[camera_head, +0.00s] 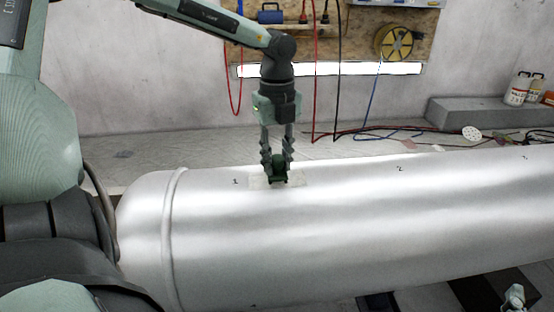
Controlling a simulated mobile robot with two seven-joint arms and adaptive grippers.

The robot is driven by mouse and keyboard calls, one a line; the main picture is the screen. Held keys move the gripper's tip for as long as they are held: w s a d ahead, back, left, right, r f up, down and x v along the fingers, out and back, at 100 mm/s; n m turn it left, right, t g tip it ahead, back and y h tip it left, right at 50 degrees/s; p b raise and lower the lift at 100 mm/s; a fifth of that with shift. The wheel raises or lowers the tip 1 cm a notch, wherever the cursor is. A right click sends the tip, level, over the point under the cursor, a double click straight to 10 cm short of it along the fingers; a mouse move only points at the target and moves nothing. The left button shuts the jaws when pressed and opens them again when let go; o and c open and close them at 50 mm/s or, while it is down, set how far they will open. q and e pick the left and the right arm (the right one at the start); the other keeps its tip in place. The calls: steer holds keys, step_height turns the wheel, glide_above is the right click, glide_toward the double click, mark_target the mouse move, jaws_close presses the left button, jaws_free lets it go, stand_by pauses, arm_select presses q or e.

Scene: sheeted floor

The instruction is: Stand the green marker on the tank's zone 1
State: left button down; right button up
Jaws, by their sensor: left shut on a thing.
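The silver tank (340,240) lies on its side across the view. Zone 1 is a pale rectangular patch (257,183) on top of its left part, beside a printed "1". My left gripper (278,168) points down over this patch and is shut on the green marker (278,182). The marker is small and dark green, and the fingers hide part of it. Its base appears at the patch, but I cannot tell whether it touches the surface.
The tank also bears a "2" and a "3" farther right. Behind it, red and black cables (395,138) lie on the floor. White jugs (518,90) stand on a grey ledge (468,112) at the right. A pegboard with a yellow reel (394,42) hangs behind.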

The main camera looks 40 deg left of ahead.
mark_target(277, 157)
arm_select(q)
steer(key=c, duration=1.3)
jaws_free()
steer(key=shift+o, duration=0.2)
arm_select(e)
steer(key=shift+a+r+t, duration=0.15)
steer(key=shift+r+t, duration=0.15)
steer(key=shift+r, duration=0.25)
arm_select(q)
steer(key=shift+w+r, duration=0.1)
steer(key=shift+r, duration=0.6)
step_height(277, 157, up, 11)
steer(key=p, duration=0.1)
arm_select(e)
steer(key=d+f+g+h, duration=0.1)
steer(key=d+f+g, duration=0.2)
steer(key=f, duration=0.4)
steer(key=shift+h, duration=0.4)
arm_select(q)
steer(key=shift+f, duration=0.2)
